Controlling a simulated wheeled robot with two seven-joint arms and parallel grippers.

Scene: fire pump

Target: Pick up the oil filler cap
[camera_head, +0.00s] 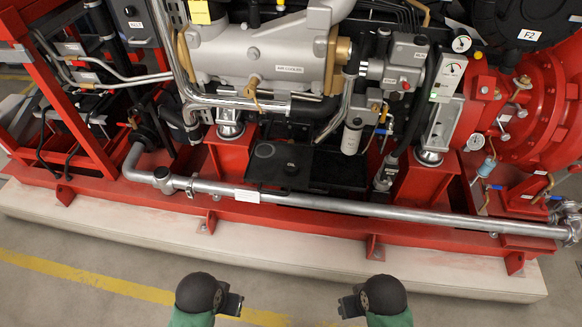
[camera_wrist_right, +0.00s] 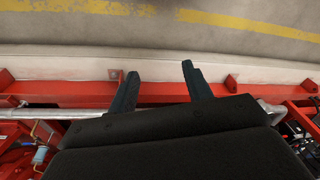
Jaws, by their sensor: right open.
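My left gripper (camera_head: 232,304) and my right gripper (camera_head: 350,304) are low in the head view, in front of the pale plinth and well apart from the cap. In the right wrist view my right gripper (camera_wrist_right: 160,68) is open with nothing between its two dark fingers. Whether the left jaws are open is too small to tell. The cap cannot be made out in the right wrist view.
A long silver pipe (camera_head: 370,207) runs across the front of the machine, between my grippers and the black box. A red base rail and a pale plinth (camera_head: 130,234) lie below it. The floor in front is clear.

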